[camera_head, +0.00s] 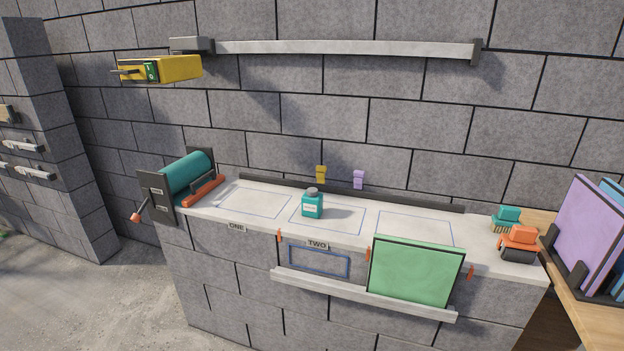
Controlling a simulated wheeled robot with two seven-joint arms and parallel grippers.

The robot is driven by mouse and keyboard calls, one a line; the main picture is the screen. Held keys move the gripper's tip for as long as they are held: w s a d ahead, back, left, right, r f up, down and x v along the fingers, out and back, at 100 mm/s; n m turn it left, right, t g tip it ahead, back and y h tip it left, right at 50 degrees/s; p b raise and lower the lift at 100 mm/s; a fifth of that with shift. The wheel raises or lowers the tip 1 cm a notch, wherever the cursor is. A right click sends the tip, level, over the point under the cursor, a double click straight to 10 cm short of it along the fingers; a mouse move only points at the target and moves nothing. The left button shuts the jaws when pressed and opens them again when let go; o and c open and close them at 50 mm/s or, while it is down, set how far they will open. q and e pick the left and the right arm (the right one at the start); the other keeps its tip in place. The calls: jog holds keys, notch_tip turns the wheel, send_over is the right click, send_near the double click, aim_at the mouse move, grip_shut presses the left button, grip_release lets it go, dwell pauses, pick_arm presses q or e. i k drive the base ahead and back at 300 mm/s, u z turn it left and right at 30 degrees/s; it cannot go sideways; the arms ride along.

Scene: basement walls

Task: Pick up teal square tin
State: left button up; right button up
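The teal square tin (313,206) stands upright on the white worktop, inside the blue outlined area above the label TWO. It has a grey cap and a pale label with red marks on its front. Nothing touches it from the sides. Neither of my grippers is in view.
A teal roller device (187,174) stands at the worktop's left end. Yellow (321,174) and purple (358,179) clips are behind the tin. Teal (507,217) and orange (519,240) tools sit at right. A green panel (415,272) leans on the front ledge. The worktop (385,241) is clear around the tin.

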aim_at(311, 207)
jog(key=u, duration=0.05)
jog(key=k, duration=0.65)
jog(key=z, duration=0.6)
jog(key=i, duration=0.45)
jog(key=z, duration=0.6)
jog(key=i, duration=0.75)
jog(key=u, duration=0.3)
